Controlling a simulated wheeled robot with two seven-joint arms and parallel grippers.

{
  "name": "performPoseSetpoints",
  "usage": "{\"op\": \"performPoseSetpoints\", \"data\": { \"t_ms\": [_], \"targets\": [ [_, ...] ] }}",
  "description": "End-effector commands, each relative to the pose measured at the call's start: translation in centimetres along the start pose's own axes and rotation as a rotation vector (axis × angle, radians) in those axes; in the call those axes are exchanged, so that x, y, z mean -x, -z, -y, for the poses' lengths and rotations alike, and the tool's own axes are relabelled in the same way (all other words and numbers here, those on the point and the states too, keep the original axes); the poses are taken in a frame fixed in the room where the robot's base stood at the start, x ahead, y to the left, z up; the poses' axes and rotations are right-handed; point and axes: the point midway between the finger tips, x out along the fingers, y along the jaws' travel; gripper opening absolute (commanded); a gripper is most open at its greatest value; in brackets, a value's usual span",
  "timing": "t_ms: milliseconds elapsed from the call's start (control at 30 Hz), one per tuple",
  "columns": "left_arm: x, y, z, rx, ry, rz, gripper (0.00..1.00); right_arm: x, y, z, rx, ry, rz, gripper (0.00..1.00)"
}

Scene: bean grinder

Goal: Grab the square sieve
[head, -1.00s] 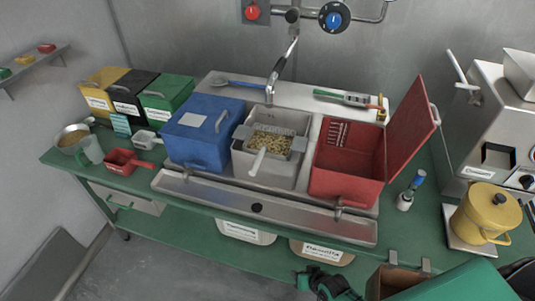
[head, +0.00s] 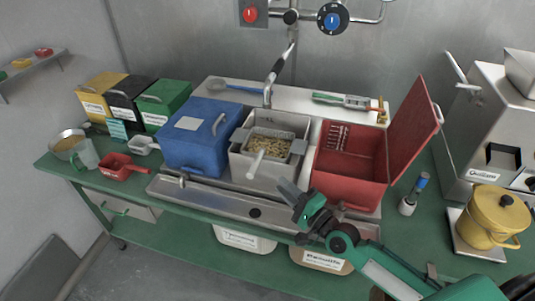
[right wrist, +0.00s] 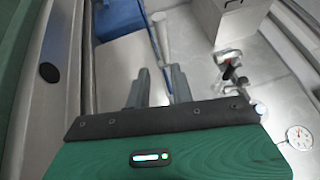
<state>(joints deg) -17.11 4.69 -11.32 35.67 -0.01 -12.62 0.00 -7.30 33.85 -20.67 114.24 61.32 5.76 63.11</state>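The square sieve (head: 298,147) rests in the open top of the grey middle bin (head: 258,182), with brownish beans in it. Its pale handle (head: 256,163) sticks out over the bin's front edge. My right gripper (head: 289,190) is in front of the bin, right of the handle and apart from it. In the right wrist view its two fingers (right wrist: 158,80) are spread with nothing between them. A pale rod-like shape, likely the handle (right wrist: 161,32), lies beyond the fingertips. My left gripper is not in view.
A closed blue box (head: 201,140) stands left of the bin. An open red box (head: 347,178) with its lid raised stands right. A metal tap (head: 274,78) rises behind. A metal trough (head: 215,194) runs along the front. A yellow pot (head: 492,217) sits at the right.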

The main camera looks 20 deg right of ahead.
Motion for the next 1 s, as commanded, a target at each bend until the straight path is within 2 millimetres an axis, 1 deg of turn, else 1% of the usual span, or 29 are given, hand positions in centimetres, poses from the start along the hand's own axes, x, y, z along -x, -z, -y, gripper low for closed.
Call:
{"op": "performPoseSetpoints", "data": {
  "t_ms": [133, 233, 400, 500, 600, 767, 1000],
  "targets": [
    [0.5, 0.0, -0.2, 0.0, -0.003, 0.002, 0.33, -1.5, 0.3, 0.7, -0.027, 0.02, -0.008, 0.23],
    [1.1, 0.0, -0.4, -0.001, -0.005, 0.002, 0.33, -3.3, 0.3, 0.9, -0.026, 0.02, -0.007, 0.23],
    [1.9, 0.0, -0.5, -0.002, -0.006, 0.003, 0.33, -6.2, 0.3, 0.8, -0.023, 0.017, -0.006, 0.23],
    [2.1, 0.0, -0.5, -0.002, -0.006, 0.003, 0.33, -7.5, 0.3, 0.7, -0.022, 0.016, -0.007, 0.23],
    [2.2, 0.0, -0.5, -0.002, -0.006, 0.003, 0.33, -8.3, 0.4, 0.6, -0.022, 0.016, -0.007, 0.23],
    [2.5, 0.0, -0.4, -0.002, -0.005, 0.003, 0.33, -9.0, 0.4, 0.7, -0.02, 0.015, -0.006, 0.23],
    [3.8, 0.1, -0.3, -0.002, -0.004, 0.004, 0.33, -11.9, 0.8, 1.1, -0.018, 0.015, -0.006, 0.23]
  ]
}}
